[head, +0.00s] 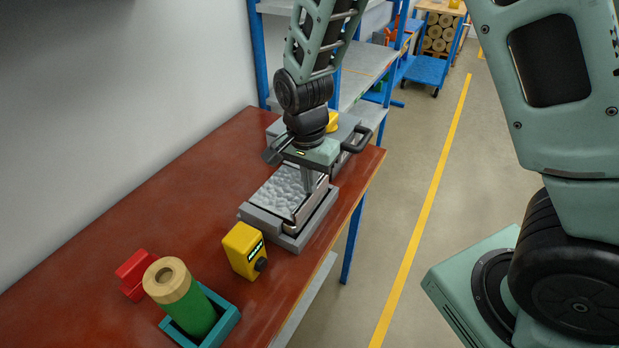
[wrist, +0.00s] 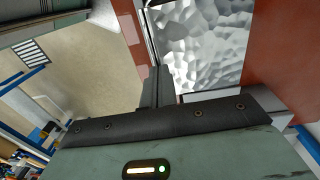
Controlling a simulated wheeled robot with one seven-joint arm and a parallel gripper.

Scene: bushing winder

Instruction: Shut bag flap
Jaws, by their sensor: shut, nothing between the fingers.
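A silver, crinkled foil bag (head: 285,190) lies in a grey tray (head: 291,240) on the red-brown table. It also shows in the wrist view (wrist: 205,45), bright and wrinkled, just beyond the fingers. I cannot clearly tell its flap from the rest; a smooth pale strip runs along its right side in the head view. My gripper (head: 309,186) points down over the right part of the tray, close to the bag's right edge. Its fingers (wrist: 156,84) are together and empty. Whether they touch the bag or strip is unclear. My gripper hides the far right part of the bag.
A grey unit with a dark handle (head: 357,138) stands behind the tray. A yellow box with a black knob (head: 244,250), a green roll (head: 188,306) in a teal holder and a red block (head: 135,275) stand nearer. The table's right edge is close; floor beyond is clear.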

